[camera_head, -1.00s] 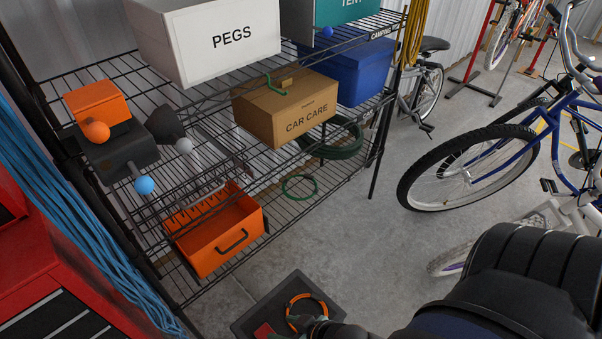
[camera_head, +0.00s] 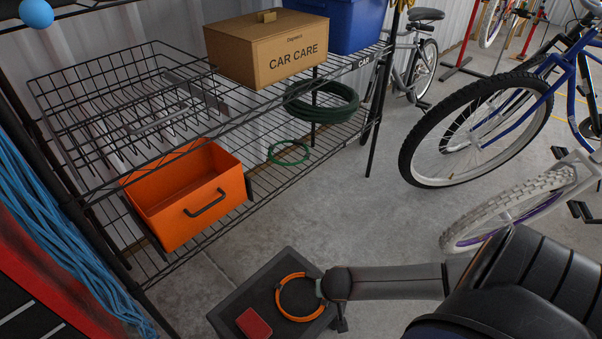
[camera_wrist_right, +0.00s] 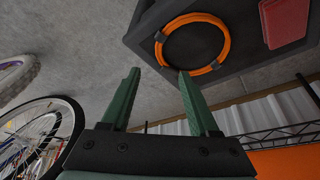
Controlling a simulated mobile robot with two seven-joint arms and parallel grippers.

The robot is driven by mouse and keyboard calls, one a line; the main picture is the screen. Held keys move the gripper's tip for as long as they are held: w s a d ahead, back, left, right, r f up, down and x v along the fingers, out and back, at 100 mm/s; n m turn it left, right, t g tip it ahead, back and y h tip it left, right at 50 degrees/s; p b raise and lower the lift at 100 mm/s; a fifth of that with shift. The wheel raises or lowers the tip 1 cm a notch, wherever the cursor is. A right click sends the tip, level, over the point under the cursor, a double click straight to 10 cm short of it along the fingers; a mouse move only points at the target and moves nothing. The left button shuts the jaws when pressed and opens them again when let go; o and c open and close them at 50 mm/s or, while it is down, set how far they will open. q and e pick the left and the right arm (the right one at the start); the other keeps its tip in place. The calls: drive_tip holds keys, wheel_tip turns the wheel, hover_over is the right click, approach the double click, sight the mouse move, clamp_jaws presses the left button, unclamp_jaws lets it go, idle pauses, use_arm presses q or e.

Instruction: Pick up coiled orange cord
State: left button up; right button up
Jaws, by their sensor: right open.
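The coiled orange cord (camera_head: 280,303) lies as a ring on a dark, low-rimmed tray or crate (camera_head: 228,309) on the floor in the head view. It also shows at the top of the right wrist view (camera_wrist_right: 204,70), with dark ties around the coil. My right gripper (camera_wrist_right: 158,74) is open, its two green fingers apart with nothing between them. It is close to the tray but apart from the cord. In the head view my right wrist comes in from the right beside the cord, and its fingers are mostly hidden. My left gripper is not in view.
A red block (camera_head: 253,323) lies on the tray beside the cord. A wire shelf (camera_head: 275,205) with an orange bin (camera_head: 190,200), a Car Care box (camera_head: 265,48) and green coils stands behind. Bicycles (camera_head: 475,130) stand to the right. Concrete floor is clear between.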

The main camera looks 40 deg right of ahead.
drive_tip(key=b, duration=0.4)
hover_over(326, 301)
wheel_tip(326, 301, down, 7)
drive_tip(key=b+x, duration=0.4)
drive_tip(key=shift+a+f, duration=0.2)
drive_tip(key=shift+f, duration=0.1)
drive_tip(key=shift+w+d+f+b, duration=0.1)
drive_tip(key=shift+w+f+b, duration=0.05)
drive_tip(key=shift+f+b, duration=0.2)
drive_tip(key=shift+r, duration=0.1)
clamp_jaws()
